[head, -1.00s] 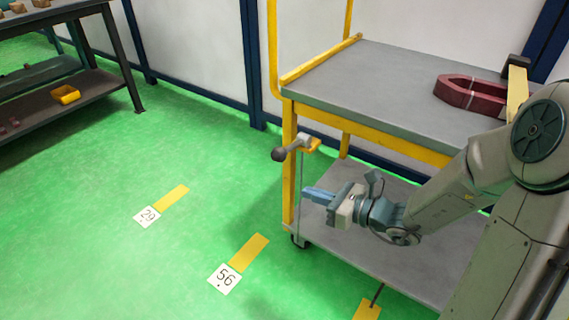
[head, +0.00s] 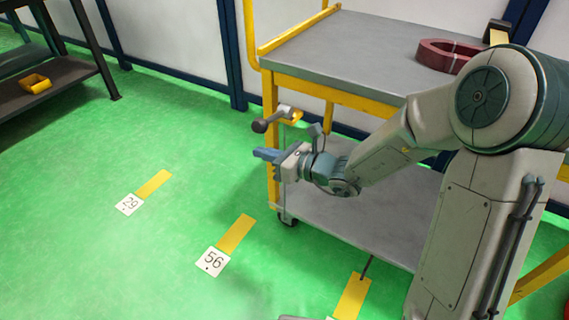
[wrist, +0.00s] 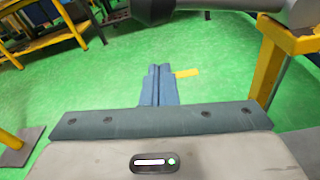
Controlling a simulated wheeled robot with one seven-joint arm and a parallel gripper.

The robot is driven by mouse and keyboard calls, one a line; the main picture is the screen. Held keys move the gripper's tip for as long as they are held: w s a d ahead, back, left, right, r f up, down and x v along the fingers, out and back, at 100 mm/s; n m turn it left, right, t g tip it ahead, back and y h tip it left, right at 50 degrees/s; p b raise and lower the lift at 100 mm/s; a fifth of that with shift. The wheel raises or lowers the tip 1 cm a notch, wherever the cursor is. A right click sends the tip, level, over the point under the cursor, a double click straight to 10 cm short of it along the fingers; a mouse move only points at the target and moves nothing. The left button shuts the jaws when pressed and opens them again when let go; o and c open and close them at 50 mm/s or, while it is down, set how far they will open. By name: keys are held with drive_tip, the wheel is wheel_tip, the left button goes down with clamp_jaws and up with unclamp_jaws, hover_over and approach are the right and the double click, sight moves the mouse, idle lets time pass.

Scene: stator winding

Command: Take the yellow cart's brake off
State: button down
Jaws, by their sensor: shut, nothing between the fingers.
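The yellow cart (head: 335,97) has grey shelves and a yellow frame. Its brake lever (head: 274,117), a grey arm with a dark ball knob (head: 259,126), is mounted on the near left post and points left. My gripper (head: 264,154) is shut and empty, just below the lever, with its blue fingers pointing left. In the wrist view the shut fingers (wrist: 158,85) show over green floor. The dark knob (wrist: 152,10) and grey lever arm (wrist: 230,6) cross the top edge there, partly cut off. No contact between fingers and lever shows.
A dark red part (head: 446,55) lies on the cart's top shelf. A dark bench (head: 70,72) with a yellow bin (head: 36,83) stands at the far left. Floor signs 29 (head: 129,204) and 56 (head: 212,261) lie beside yellow strips.

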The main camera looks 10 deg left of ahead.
sight(272, 120)
drive_tip(key=shift+w+d+r, duration=0.1)
drive_tip(key=shift+w+r, duration=0.05)
drive_tip(key=shift+r, duration=0.8)
drive_tip(key=shift+w+d+r, duration=0.1)
drive_tip(key=shift+r, duration=0.85)
